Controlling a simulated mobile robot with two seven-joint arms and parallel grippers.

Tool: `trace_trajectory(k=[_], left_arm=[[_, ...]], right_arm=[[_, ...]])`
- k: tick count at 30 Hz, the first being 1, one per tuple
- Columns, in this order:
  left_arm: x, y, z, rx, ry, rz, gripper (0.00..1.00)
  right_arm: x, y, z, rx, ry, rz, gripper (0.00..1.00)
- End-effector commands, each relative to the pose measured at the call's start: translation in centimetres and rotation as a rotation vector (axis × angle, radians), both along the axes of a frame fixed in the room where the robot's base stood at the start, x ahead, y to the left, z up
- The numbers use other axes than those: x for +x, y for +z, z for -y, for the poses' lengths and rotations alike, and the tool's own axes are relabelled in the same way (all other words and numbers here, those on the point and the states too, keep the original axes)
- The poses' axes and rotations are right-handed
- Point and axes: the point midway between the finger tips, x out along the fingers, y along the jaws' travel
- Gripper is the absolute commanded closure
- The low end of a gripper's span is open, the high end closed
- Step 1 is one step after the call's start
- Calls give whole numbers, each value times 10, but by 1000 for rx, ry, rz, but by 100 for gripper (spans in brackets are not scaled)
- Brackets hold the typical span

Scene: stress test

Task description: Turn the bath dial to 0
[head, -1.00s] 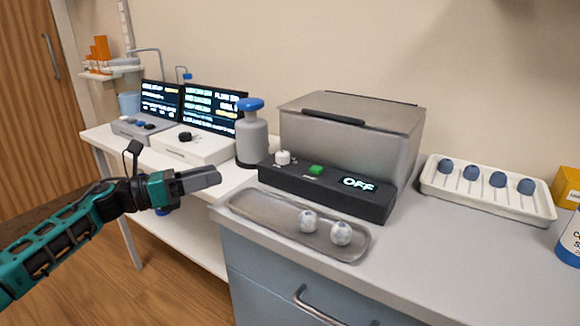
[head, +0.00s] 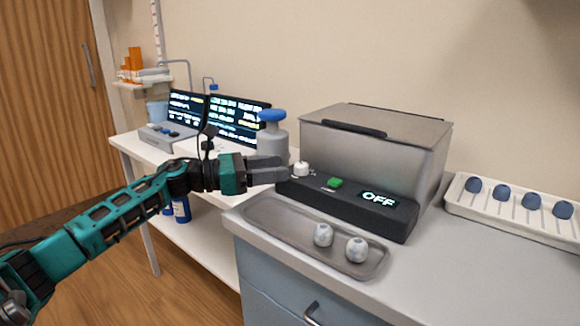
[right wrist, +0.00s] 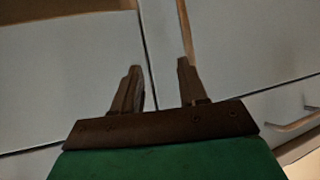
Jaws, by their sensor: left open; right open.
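The bath (head: 400,158) is a grey metal box with a lid, standing on the counter behind a black control panel (head: 345,205). The white bath dial (head: 301,168) sits at the panel's left end. A green button (head: 335,183) is to its right, and the display (head: 378,198) reads OFF. My left gripper (head: 287,172) is open, its fingertips just left of the dial in the head view. I cannot tell whether they touch it. My right gripper (right wrist: 157,66) is open and empty in the right wrist view, in front of pale cabinet fronts.
A shallow grey tray (head: 280,222) with two speckled balls lies before the panel. A grey bottle with a blue top (head: 272,135) stands behind my left gripper. A white rack (head: 480,208) with blue-capped items is at right. Monitors (head: 237,120) stand on the left bench.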

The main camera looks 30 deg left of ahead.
Motion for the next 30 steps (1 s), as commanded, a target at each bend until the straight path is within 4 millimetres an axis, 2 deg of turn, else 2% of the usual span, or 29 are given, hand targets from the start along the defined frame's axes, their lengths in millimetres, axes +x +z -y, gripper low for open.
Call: trace_trajectory(k=[9, 21, 23, 30], left_arm=[[26, 1, 23, -1, -1, 2, 42], [30, 0, 27, -1, -1, -1, 42], [30, 0, 27, -1, -1, -1, 46], [30, 0, 27, -1, -1, -1, 69]], right_arm=[[0, 2, 1, -1, -1, 0, 57], [0, 2, 2, -6, 2, 0, 57], [0, 1, 2, -8, 3, 0, 57], [0, 1, 3, -9, 3, -1, 57]])
